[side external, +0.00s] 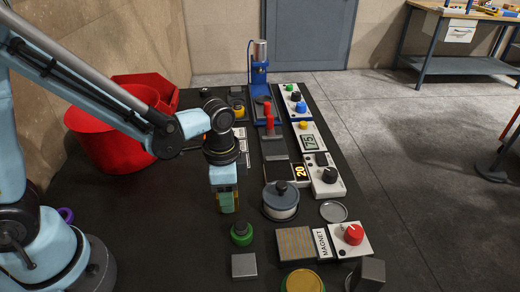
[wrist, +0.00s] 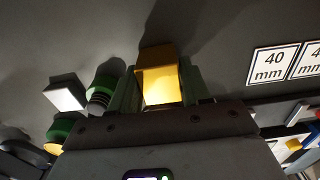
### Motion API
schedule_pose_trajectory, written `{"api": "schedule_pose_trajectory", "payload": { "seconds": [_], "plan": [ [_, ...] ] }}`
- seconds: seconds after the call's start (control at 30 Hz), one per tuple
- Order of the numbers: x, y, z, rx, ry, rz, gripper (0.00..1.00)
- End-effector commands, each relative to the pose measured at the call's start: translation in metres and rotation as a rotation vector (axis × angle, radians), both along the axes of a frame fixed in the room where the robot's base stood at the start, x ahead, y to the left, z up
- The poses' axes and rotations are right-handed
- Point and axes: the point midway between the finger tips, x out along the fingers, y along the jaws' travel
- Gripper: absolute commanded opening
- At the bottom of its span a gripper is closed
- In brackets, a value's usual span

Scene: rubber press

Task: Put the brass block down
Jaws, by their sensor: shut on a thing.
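The brass block (wrist: 160,84) is yellow and brightly lit in the wrist view, between the two green finger pads. My gripper (wrist: 160,92) is shut on it. The block is mostly hidden there by the fingers. A dark shadow lies beyond the block in the wrist view. I cannot tell exactly how high the block is above the surface.
A green-and-black knobbed piece (side external: 241,233) and a grey metal block (side external: 244,265) stand close in front of my gripper. A lidded grey pot (side external: 280,202) and magnet plate (side external: 296,243) are to the right. White 40 mm labels (wrist: 274,64) lie nearby.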

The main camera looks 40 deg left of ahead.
Motion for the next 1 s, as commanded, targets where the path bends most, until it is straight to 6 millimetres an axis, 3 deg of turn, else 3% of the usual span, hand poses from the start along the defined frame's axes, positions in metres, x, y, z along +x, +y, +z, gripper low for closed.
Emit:
{"api": "schedule_pose_trajectory", "payload": {
  "seconds": [0.07,0.1,0.23,0.67,1.0],
  "plan": [
    [0.000,0.000,-0.002,0.000,0.000,0.000,0.00],
    [0.000,0.000,-0.002,0.000,0.000,0.000,0.53],
    [0.000,0.000,-0.002,0.000,0.000,0.000,0.72],
    [0.000,0.000,0.005,0.000,0.000,0.000,0.72],
    [0.000,0.000,0.051,0.000,0.000,0.000,0.72]
  ]
}}
